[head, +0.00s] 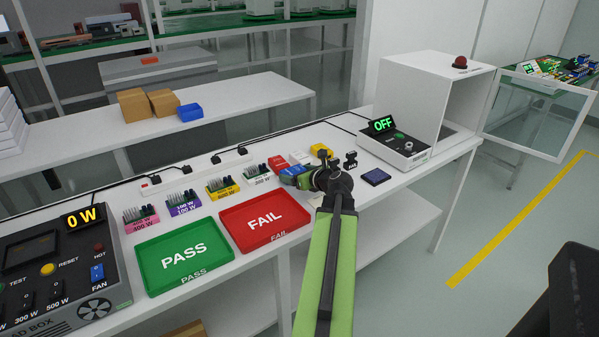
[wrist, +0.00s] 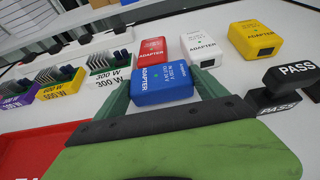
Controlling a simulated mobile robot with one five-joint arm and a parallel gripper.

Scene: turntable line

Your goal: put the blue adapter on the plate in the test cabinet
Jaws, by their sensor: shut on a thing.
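The blue adapter (wrist: 165,86) sits between the two fingers of my gripper (wrist: 164,92) in the wrist view, its label facing up. In the head view the blue adapter (head: 289,171) shows just left of my gripper (head: 302,178), partly covered by it. My gripper is shut on it, over the bench beside the other adapters. The test cabinet (head: 408,88) is a white box at the bench's right end. Its glass door (head: 540,118) stands open to the right. Its inside is mostly hidden by the side wall, and I cannot make out the plate clearly.
A red adapter (wrist: 152,51), a white adapter (wrist: 201,48) and a yellow adapter (wrist: 255,38) stand behind the blue one. The FAIL tray (head: 240,238) is at left.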

